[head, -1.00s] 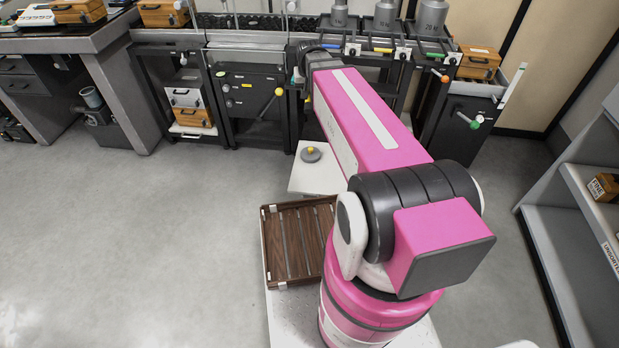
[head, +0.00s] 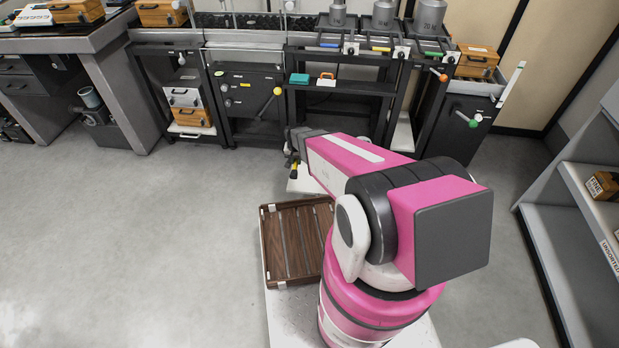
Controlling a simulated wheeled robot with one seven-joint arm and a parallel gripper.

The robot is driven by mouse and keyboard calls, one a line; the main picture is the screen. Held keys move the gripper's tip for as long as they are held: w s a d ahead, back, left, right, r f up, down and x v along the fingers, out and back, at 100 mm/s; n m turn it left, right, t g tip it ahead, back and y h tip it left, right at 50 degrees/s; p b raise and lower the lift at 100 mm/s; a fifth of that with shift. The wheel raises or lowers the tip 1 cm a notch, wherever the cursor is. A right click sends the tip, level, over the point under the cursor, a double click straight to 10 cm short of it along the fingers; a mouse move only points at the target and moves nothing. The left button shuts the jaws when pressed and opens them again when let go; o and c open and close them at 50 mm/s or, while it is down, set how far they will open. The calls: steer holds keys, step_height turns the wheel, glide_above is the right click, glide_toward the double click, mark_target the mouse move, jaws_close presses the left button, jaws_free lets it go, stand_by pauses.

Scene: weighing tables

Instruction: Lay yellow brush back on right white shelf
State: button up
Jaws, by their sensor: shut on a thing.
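My gripper (head: 291,157) is seen from above and behind, at the far end of my pink arm, over the small white platform (head: 298,187). It is shut on the yellow brush (head: 294,171), of which only a small yellow and dark part shows beneath the fingers. The rest of the brush is hidden. A pale low shelf (head: 402,135), which looks like the right white shelf, shows partly between dark uprights under the weight rack, right of and beyond my gripper. My arm covers part of the view towards it.
A brown slatted tray (head: 268,245) lies near my base. A green-knobbed lever (head: 473,122) juts out at right. Floor at left is clear.

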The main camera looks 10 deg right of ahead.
step_height(320, 180, down, 5)
steer(key=w+d+f, duration=0.3)
steer(key=d, duration=0.1)
steer(key=w+d+f, duration=0.3)
steer(key=w+f, duration=0.1)
steer(key=shift+d, duration=0.35)
steer(key=shift+f, duration=1.95)
steer(key=shift+f, duration=0.2)
steer(key=o, duration=0.7)
steer(key=shift+r, duration=0.15)
